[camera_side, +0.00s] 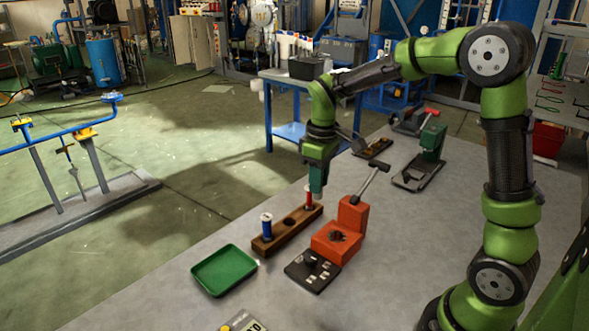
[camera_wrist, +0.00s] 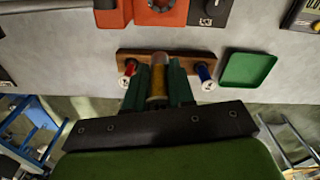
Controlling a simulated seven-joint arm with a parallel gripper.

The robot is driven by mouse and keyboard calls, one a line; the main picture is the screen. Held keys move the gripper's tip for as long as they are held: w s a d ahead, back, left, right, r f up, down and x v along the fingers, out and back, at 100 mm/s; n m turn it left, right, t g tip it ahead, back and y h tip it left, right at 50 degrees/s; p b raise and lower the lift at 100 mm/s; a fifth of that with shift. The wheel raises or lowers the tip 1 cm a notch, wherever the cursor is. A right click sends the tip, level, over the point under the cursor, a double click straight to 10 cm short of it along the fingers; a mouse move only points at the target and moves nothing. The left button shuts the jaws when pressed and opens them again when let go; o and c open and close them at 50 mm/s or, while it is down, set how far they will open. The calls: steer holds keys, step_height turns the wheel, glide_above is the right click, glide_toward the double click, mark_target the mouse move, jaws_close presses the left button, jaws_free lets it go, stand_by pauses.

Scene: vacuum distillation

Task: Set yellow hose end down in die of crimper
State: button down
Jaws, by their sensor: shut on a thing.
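My gripper (camera_wrist: 157,85) is shut on the yellow hose end (camera_wrist: 158,76), which stands between its fingers in the wrist view. In the side view my gripper (camera_side: 317,188) points down near the red-capped end of the wooden rack (camera_side: 268,246); its fingers hide the yellow hose end there. The crimper (camera_side: 351,215) is an orange-red block with a lever, standing to the right of the rack. Its round dark die (camera_side: 338,237) looks empty. The crimper also shows at the top edge of the wrist view (camera_wrist: 175,14).
The rack holds a red piece (camera_side: 308,197) and a blue piece (camera_side: 266,228), with an open hole between them. A green tray (camera_side: 225,270) lies at the rack's near end. A black control box (camera_side: 312,272) sits before the crimper.

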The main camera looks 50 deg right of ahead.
steer(key=shift+s+d+f, duration=0.1)
steer(key=shift+s+f, duration=0.9)
steer(key=shift+f, duration=0.3)
steer(key=shift+s+a+f, duration=0.1)
steer(key=shift+s+f, duration=0.95)
steer(key=shift+f, duration=0.25)
steer(key=shift+s+d+f, duration=0.1)
steer(key=shift+s+f, duration=0.9)
steer(key=shift+f, duration=0.3)
steer(key=shift+f, duration=1.5)
steer(key=shift+c, duration=1.9)
jaws_free()
steer(key=shift+d, duration=0.1)
steer(key=shift+d, duration=0.1)
steer(key=shift+c, duration=0.5)
steer(key=shift+r, duration=0.1)
